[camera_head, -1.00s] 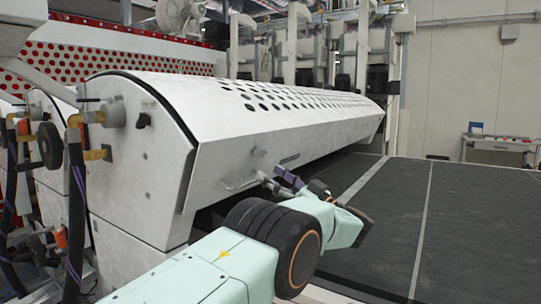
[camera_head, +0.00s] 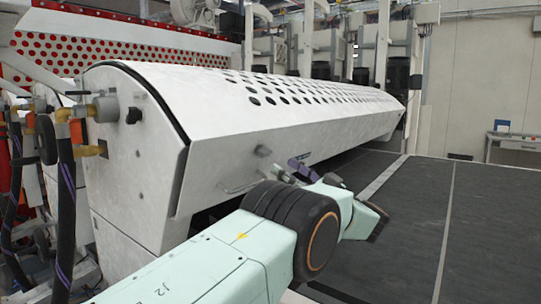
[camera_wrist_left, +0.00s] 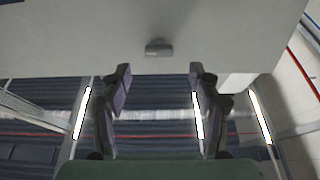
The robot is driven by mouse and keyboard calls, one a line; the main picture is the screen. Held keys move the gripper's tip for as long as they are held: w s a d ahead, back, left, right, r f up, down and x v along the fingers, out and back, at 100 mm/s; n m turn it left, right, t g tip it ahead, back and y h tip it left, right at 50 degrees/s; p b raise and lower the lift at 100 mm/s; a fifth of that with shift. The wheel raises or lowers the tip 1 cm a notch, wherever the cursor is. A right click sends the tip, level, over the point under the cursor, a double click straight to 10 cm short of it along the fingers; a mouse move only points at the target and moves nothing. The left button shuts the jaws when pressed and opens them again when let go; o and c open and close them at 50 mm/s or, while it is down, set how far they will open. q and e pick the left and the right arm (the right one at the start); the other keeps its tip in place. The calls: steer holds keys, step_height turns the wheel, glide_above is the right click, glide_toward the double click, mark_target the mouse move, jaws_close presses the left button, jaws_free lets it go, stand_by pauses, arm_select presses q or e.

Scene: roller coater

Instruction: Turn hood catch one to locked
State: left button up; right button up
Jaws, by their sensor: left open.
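The white hood (camera_head: 290,120) runs from the left front toward the back, with rows of dark holes on top. A small grey catch (camera_head: 263,151) sits on its front face, above a thin bar handle (camera_head: 243,183). I cannot read a number or its turned position. My left gripper (camera_head: 293,172) is just right of and below the catch, partly hidden by my wrist. In the left wrist view the catch (camera_wrist_left: 158,48) lies beyond the gap between the open purple fingers (camera_wrist_left: 161,80), apart from both. My right gripper is not in view.
A dark flat bed (camera_head: 410,215) with pale lines extends at the right, clear of loose items. Hoses and brass fittings (camera_head: 62,131) stand at the left end of the hood. A small table (camera_head: 515,141) is at the far right.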

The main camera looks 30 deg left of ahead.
mark_target(268, 154)
arm_select(q)
steer(key=x, duration=0.6)
steer(key=shift+a, duration=0.25)
steer(key=shift+s+a+r, duration=0.1)
steer(key=shift+a+r, duration=0.05)
steer(key=shift+r, duration=0.05)
steer(key=shift+d+r, duration=0.1)
steer(key=shift+d, duration=0.15)
steer(key=shift+w+d, duration=0.1)
steer(key=shift+w, duration=0.2)
steer(key=shift+c, duration=0.8)
steer(key=shift+a, duration=0.25)
steer(key=c, duration=0.4)
steer(key=shift+d, duration=0.1)
steer(key=c, duration=0.6)
